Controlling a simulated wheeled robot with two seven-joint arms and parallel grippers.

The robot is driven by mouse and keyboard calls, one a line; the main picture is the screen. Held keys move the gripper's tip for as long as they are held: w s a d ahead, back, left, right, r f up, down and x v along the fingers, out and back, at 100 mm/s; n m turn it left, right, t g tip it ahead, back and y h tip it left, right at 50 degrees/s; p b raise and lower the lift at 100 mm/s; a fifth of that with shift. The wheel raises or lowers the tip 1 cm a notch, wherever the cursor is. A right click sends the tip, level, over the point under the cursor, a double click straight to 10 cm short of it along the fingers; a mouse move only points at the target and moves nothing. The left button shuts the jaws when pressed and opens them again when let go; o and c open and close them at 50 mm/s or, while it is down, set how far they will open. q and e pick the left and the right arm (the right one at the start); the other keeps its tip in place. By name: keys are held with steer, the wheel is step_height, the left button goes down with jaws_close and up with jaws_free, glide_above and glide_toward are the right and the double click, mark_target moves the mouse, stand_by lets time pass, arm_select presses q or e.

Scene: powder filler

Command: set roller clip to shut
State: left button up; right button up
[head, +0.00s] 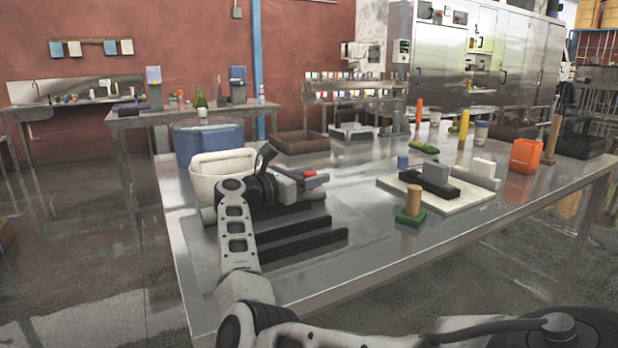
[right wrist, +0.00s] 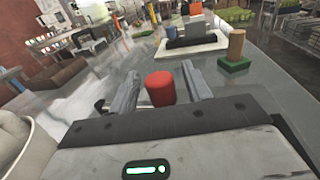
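I cannot pick out a part that is surely the roller clip. A red cylindrical knob (right wrist: 160,88) stands between the fingers of my right gripper (right wrist: 160,72) in the right wrist view, with a gap on each side. A small red part (head: 316,173) shows beside my right gripper (head: 299,178) in the head view. The gripper is open, low over the near left of the steel table. A dark grey roller-like bar (head: 318,193) lies below it, partly hidden by the arm. My left gripper is not in view.
A white bin (head: 208,180) stands close beside my right arm, with a blue tub (head: 208,141) behind it. Two black bars (head: 303,244) lie in front. A white board (head: 455,203) with black and grey blocks, a green-based wooden peg (head: 413,203) and an orange container (head: 525,156) stand right.

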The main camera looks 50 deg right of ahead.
steer(key=shift+a+f, duration=0.1)
steer(key=shift+w+a, duration=0.15)
steer(key=shift+a, duration=0.15)
steer(key=a, duration=0.5)
steer(key=w+a+b, duration=0.1)
steer(key=a, duration=0.4)
steer(key=w+a+b, duration=0.1)
steer(key=a, duration=0.4)
steer(key=shift+w, duration=0.15)
